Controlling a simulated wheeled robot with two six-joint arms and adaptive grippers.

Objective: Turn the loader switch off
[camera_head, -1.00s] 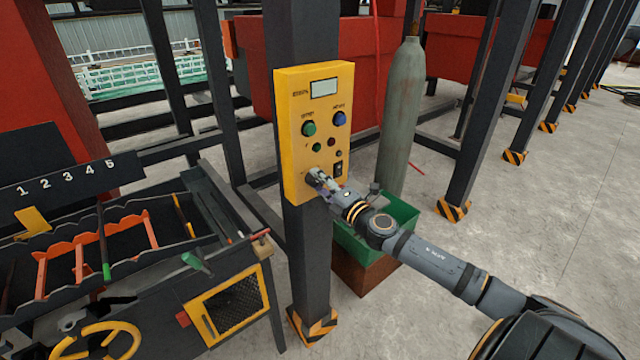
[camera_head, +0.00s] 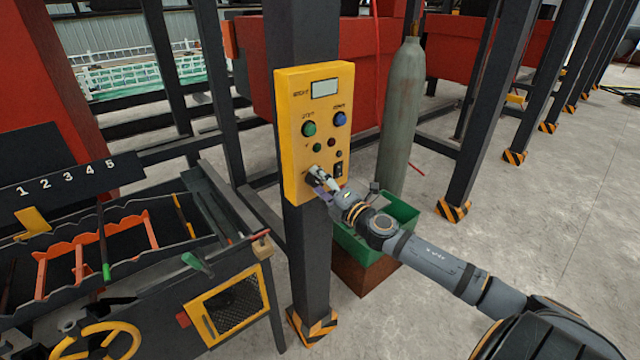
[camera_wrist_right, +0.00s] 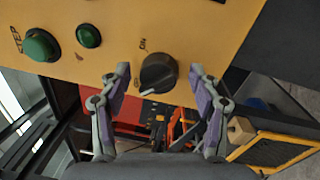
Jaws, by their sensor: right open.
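The loader switch is a black rotary knob (camera_wrist_right: 158,72) on the yellow control panel (camera_head: 292,140). In the right wrist view it has a white mark pointing down and slightly left, away from the "ON" label above it. Another small label beside the mark is too small to read surely. My right gripper (camera_wrist_right: 159,80) is open, with one finger on each side of the knob and gaps showing between. In the head view my right gripper (camera_head: 322,179) is at the panel's lower left and hides the knob. My left gripper is not in view.
The panel also carries a green button (camera_head: 308,129), a blue button (camera_head: 340,118) and a black rocker switch (camera_head: 339,169) close to the gripper. A grey gas cylinder (camera_head: 402,120) and a green bin (camera_head: 402,212) stand behind my right arm. A rack machine (camera_head: 150,290) is at left.

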